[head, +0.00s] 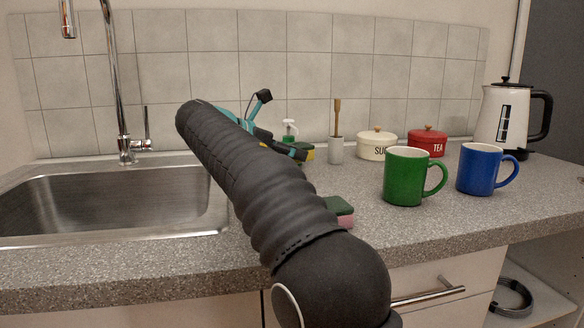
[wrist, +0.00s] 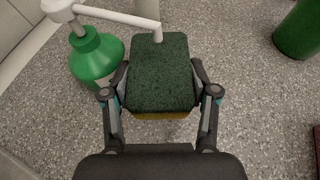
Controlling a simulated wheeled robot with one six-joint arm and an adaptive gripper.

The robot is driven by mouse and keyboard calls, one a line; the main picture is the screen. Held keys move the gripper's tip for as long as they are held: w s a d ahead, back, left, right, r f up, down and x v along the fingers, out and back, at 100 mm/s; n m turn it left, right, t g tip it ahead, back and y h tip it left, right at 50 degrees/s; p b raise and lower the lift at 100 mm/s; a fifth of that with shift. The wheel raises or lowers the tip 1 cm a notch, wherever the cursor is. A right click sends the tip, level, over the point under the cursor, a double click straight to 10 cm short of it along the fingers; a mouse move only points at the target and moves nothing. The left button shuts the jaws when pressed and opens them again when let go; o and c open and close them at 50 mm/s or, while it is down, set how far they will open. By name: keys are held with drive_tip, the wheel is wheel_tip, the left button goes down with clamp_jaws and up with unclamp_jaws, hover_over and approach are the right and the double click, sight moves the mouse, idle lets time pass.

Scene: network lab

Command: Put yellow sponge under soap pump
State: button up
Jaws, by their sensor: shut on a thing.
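The yellow sponge with a dark green scouring top (wrist: 160,72) is between the fingers of my gripper (wrist: 161,95) in the wrist view. My gripper is shut on its two sides. In the head view the sponge (head: 305,152) shows beside my gripper (head: 293,150), largely behind my arm. The green soap pump (wrist: 96,58) with a white head stands just left of the sponge in the wrist view, and its spout reaches over the sponge's far end. In the head view the soap pump (head: 290,131) is behind my gripper. I cannot tell whether the sponge touches the counter.
A pink sponge with a green top (head: 340,211) lies near the counter's front, partly behind my arm. A green mug (head: 404,178), blue mug (head: 479,169), sugar pot (head: 377,146), tea pot (head: 427,142) and kettle (head: 501,118) stand right. The sink (head: 120,205) is left.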

drive_tip(key=shift+w+d+f, duration=0.15)
drive_tip(key=shift+w+d, duration=0.1)
drive_tip(key=shift+d, duration=0.05)
drive_tip(key=shift+f+b, duration=0.7)
drive_tip(key=shift+f, duration=0.9)
drive_tip(key=shift+f, duration=0.1)
drive_tip(key=o, duration=0.7)
drive_tip(key=shift+s+a+r, duration=0.15)
drive_tip(key=shift+a+r, duration=0.05)
drive_tip(key=shift+r, duration=0.05)
drive_tip(key=p+v, duration=0.2)
drive_tip(key=v, duration=0.9)
drive_tip(key=shift+s+a+r, duration=0.1)
drive_tip(key=shift+s+a, duration=0.05)
drive_tip(key=shift+a, duration=0.05)
